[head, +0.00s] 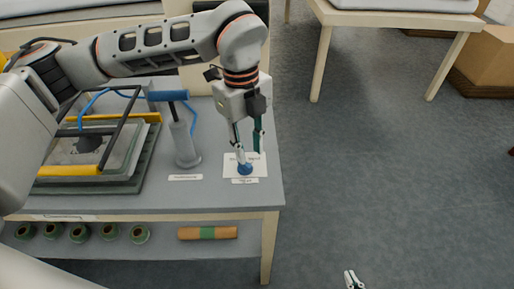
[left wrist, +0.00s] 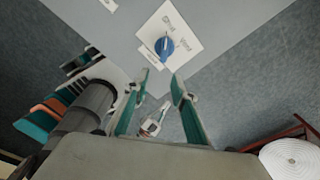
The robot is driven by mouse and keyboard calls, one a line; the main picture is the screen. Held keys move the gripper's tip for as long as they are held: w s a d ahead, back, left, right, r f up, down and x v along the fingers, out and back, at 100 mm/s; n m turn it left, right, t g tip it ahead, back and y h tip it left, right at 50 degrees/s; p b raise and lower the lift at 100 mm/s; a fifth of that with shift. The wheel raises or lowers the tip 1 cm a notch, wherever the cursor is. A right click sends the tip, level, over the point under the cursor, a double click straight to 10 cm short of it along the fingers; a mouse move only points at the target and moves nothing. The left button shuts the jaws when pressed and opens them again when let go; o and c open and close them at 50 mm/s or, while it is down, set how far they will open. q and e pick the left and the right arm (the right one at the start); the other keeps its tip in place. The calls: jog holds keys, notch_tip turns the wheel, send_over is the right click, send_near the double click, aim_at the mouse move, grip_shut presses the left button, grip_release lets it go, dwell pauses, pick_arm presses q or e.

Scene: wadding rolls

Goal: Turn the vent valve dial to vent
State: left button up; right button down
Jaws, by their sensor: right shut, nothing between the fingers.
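The blue vent valve dial (head: 245,169) sits on a white plate (head: 259,163) near the table's front right corner. In the left wrist view the dial (left wrist: 165,47) has a pale pointer line, and the plate (left wrist: 186,28) carries two printed words, one reading like Vent; which word the pointer marks is hard to tell. My left gripper (head: 248,150) is open and empty, pointing down just above the dial; in its wrist view the fingertips (left wrist: 160,80) are apart with the dial beyond them, apparently not touching.
A hand pump (head: 184,145) with a blue handle stands left of the dial. A framed press (head: 95,150) lies farther left. The lower shelf holds green rolls (head: 79,232) and an orange-brown roll (head: 207,233).

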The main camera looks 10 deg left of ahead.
aim_at(245, 165)
pick_arm(q)
jog(key=shift+w+a+r+n+t+y, duration=0.15)
jog(key=shift+w+a+r+n+y, duration=0.1)
jog(key=shift+w+a, duration=0.25)
jog(key=shift+w+a+r+n+t+y, duration=0.15)
jog(key=shift+w+a+r+n, duration=0.1)
jog(key=shift+w+a, duration=0.2)
notch_tip(245, 165, down, 8)
jog(key=shift+r, duration=0.15)
grip_shut()
